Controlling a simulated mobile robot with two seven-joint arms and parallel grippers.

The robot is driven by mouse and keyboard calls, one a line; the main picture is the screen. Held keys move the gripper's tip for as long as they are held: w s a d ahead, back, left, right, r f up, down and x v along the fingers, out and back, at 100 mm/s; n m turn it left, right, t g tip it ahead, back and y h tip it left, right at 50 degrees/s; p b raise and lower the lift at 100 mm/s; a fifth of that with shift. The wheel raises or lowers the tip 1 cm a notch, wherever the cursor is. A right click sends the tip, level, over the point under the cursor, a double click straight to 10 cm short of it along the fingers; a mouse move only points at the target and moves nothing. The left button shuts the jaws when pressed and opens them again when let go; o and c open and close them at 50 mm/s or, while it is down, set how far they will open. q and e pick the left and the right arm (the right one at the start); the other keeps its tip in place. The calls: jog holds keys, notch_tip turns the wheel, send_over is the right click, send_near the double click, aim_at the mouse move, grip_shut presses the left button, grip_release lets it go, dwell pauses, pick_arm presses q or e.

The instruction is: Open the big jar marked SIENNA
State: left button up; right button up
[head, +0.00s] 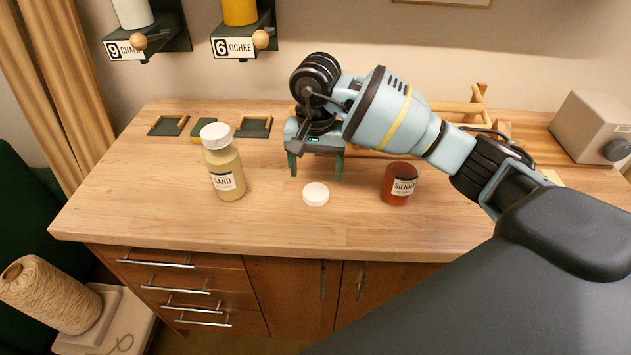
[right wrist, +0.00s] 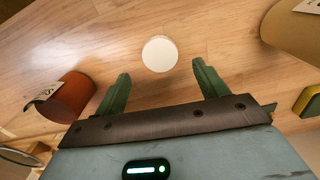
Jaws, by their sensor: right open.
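The reddish-brown jar marked SIENNA (head: 400,184) stands upright on the table, right of centre. No white lid sits on it; its top shows reddish brown, also in the right wrist view (right wrist: 70,97). A round white lid (head: 316,194) lies flat on the wood to the left of the jar. My right gripper (head: 316,167) is open and empty above the table, green fingers pointing down. In the right wrist view the lid (right wrist: 160,54) shows beyond and between the fingertips, apart from them. My left gripper is not in view.
A SAND jar (head: 223,172) with a white lid stands on the left. Small dark trays (head: 253,127) and a wooden rack (head: 478,103) are behind, a grey box (head: 592,125) at the back right. The table's front strip (head: 270,225) is clear.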

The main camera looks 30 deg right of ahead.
aim_at(316, 192)
notch_tip(316, 192, up, 6)
dwell(0.4)
